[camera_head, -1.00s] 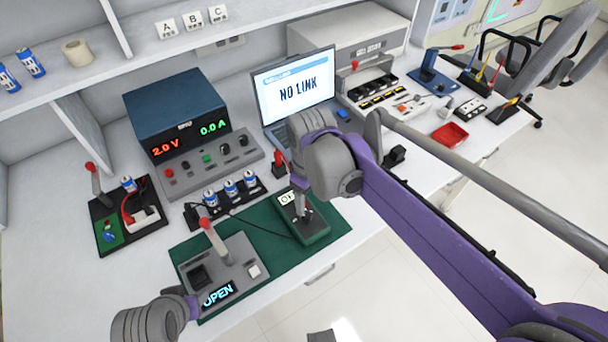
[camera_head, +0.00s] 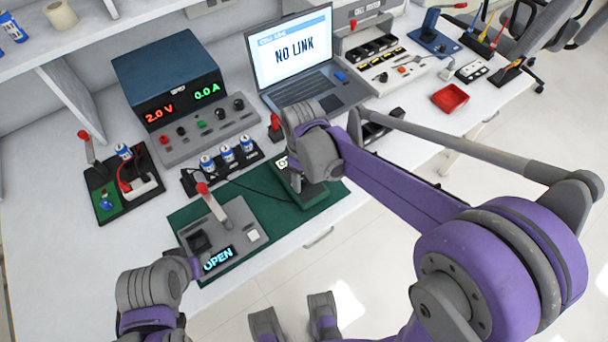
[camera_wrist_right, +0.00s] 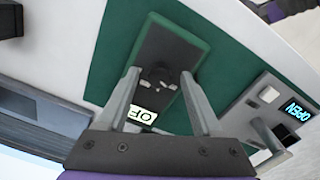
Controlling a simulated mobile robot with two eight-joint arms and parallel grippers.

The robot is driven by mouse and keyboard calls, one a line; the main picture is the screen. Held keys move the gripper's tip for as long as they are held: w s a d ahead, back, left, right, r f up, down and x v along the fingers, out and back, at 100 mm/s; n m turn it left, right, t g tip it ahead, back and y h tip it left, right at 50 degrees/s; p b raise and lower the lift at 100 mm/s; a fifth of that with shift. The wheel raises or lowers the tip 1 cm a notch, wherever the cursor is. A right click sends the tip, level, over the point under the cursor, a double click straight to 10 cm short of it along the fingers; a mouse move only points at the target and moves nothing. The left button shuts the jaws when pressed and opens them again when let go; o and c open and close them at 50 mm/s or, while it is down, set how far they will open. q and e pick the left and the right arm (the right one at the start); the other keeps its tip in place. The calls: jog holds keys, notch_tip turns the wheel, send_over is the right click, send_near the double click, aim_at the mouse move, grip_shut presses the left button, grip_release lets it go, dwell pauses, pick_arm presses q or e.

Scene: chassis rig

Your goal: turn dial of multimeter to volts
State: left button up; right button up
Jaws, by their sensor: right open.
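The multimeter (camera_head: 296,196) is a green case with a dark face on the green mat (camera_head: 262,192). In the right wrist view the multimeter (camera_wrist_right: 172,48) has a small dark dial (camera_wrist_right: 158,76) and a lit display (camera_wrist_right: 142,115) showing "OF", partly covered. My right gripper (camera_wrist_right: 160,80) is open, with one finger on each side of the dial; whether they touch it I cannot tell. In the head view my right wrist hides most of the multimeter's face. My left wrist (camera_head: 150,285) is at the lower left; its finger state is unclear.
A grey lever box (camera_head: 222,232) with an "OPEN" display sits left of the multimeter on the mat. Behind are a battery holder (camera_head: 212,175), a power supply (camera_head: 168,80) reading 2.0 V and 0.0 A, and a laptop (camera_head: 300,62) showing "NO LINK".

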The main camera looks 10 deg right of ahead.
grip_shut()
dwell(0.3)
jog(key=shift+m, duration=0.3)
jog(key=m, duration=0.4)
jog(key=shift+m, duration=2.2)
grip_release()
